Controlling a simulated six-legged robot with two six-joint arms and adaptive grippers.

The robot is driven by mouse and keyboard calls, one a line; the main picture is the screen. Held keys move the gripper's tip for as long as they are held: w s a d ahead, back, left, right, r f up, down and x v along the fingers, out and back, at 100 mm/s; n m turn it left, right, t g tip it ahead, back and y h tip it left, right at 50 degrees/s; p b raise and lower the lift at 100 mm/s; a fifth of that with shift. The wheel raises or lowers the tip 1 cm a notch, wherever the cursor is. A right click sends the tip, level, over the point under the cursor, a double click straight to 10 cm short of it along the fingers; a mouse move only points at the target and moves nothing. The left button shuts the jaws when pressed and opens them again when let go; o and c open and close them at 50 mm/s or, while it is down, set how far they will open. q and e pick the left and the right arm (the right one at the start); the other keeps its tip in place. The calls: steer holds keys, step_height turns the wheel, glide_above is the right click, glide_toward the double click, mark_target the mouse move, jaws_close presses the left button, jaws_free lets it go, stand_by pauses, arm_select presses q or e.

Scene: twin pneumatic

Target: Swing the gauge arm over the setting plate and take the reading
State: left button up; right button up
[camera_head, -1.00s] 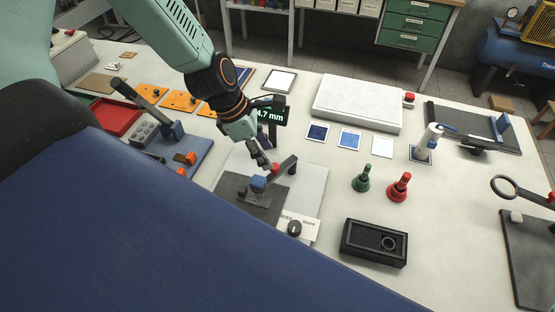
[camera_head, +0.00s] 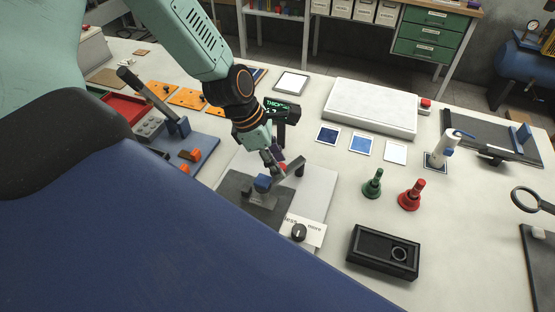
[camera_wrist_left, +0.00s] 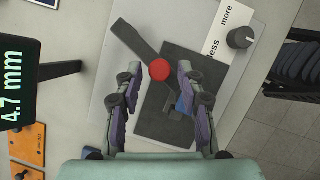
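The gauge arm (camera_head: 293,168) is a dark grey bar with a round red knob (camera_wrist_left: 160,70). It lies at an angle over a pale base, partly across the dark grey plate (camera_head: 268,215), which also shows in the left wrist view (camera_wrist_left: 160,131). Contact cannot be told. The display (camera_wrist_left: 17,80) reads 4.7 mm. My right gripper is out of view.
A black dial knob (camera_head: 299,232) with a less/more card stands in front of the plate. A black box (camera_head: 382,252), green (camera_head: 372,184) and red (camera_head: 411,195) bell-shaped pieces stand to the right. An orange-marked fixture (camera_head: 192,153) is at the left.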

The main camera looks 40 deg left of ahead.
arm_select(q)
steer(key=shift+d, duration=0.1)
jaws_close()
steer(key=shift+w+a+m, duration=0.1)
steer(key=shift+a+m, duration=0.1)
steer(key=shift+m, duration=0.1)
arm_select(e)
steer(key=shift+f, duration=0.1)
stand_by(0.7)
arm_select(q)
steer(key=w+a+m+g+b, duration=0.2)
steer(key=w+a+m+g, duration=0.3)
steer(key=m, duration=0.9)
steer(key=shift+w+b, duration=0.3)
steer(key=shift+w, duration=0.8)
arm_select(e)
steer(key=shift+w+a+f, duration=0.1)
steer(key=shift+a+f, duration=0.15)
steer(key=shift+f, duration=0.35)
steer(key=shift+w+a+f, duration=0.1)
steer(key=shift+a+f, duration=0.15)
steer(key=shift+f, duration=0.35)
arm_select(q)
steer(key=shift+f+m+g, duration=0.1)
steer(key=shift+m+g, duration=0.2)
